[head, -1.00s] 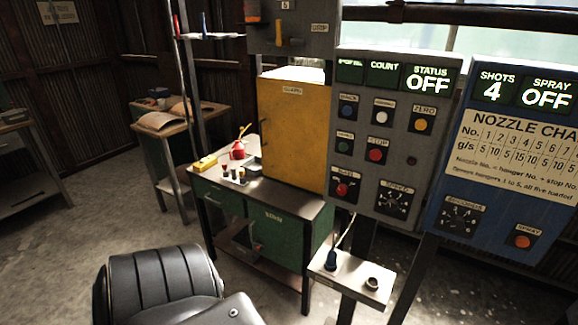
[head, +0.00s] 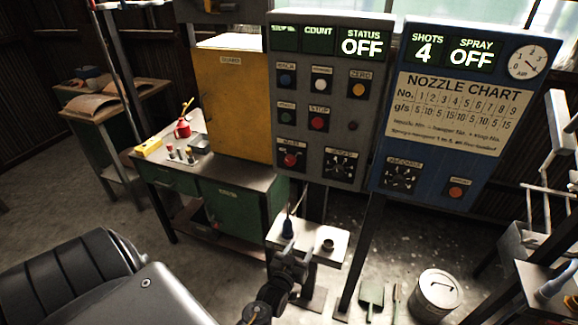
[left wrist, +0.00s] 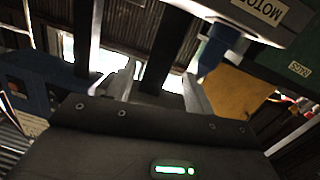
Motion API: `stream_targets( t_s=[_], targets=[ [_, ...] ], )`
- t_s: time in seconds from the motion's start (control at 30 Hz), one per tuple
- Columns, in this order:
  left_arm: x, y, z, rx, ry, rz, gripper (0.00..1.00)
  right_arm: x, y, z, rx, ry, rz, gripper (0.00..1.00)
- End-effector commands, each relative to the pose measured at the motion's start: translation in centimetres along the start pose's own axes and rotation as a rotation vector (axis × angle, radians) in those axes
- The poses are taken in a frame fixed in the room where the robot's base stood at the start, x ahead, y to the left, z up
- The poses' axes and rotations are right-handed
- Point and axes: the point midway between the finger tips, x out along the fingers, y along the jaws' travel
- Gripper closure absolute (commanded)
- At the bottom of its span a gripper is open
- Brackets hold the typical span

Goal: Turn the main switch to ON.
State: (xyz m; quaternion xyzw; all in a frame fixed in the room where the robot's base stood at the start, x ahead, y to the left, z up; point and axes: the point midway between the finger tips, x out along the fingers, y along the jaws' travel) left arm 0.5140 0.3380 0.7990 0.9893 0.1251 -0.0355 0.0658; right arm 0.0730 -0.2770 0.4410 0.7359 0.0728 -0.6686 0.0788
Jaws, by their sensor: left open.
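The grey control panel (head: 322,105) stands upright, and its status display (head: 363,47) reads OFF. A red knob (head: 290,159) sits on a dark plate at the panel's lower left; its small label looks like MAIN. A dial (head: 341,166) is to its right. My left gripper (head: 289,262) shows small and dark below the panel, near the little shelf, apart from the red knob. In the left wrist view its two fingers (left wrist: 160,88) are spread with nothing between them. My right gripper is not seen.
The blue spray panel (head: 440,115) is to the right. A green bench (head: 232,204) and yellow cabinet (head: 228,100) stand left. A bucket (head: 434,296) is on the floor.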

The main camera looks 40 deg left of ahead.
Motion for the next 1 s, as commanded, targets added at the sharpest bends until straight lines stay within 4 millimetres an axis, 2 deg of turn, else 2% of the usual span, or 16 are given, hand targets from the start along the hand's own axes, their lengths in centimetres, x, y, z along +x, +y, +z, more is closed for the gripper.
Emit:
stream_targets(
  t_s=[0.03, 0.1, 0.2, 0.3, 0.4, 0.63, 1.0],
  targets=[
    [0.8, -0.8, -5.0, -0.019, 0.116, -0.032, 0.47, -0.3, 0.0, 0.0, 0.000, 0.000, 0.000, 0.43],
    [1.0, -2.0, -10.5, -0.036, 0.249, -0.070, 0.47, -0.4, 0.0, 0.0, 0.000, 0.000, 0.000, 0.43],
    [0.5, -3.4, -16.0, -0.048, 0.387, -0.110, 0.47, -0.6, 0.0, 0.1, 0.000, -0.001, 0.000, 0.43],
    [0.0, -4.2, -19.1, -0.053, 0.467, -0.133, 0.47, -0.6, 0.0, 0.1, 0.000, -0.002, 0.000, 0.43],
    [-0.3, -4.5, -20.3, -0.053, 0.500, -0.142, 0.47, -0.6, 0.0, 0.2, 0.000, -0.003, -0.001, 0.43],
    [0.5, -4.6, -21.0, -0.053, 0.503, -0.142, 0.47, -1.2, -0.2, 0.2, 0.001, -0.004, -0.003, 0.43],
    [6.2, -5.6, -24.3, -0.053, 0.501, -0.142, 0.47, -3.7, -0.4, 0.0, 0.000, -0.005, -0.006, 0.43]
  ],
)
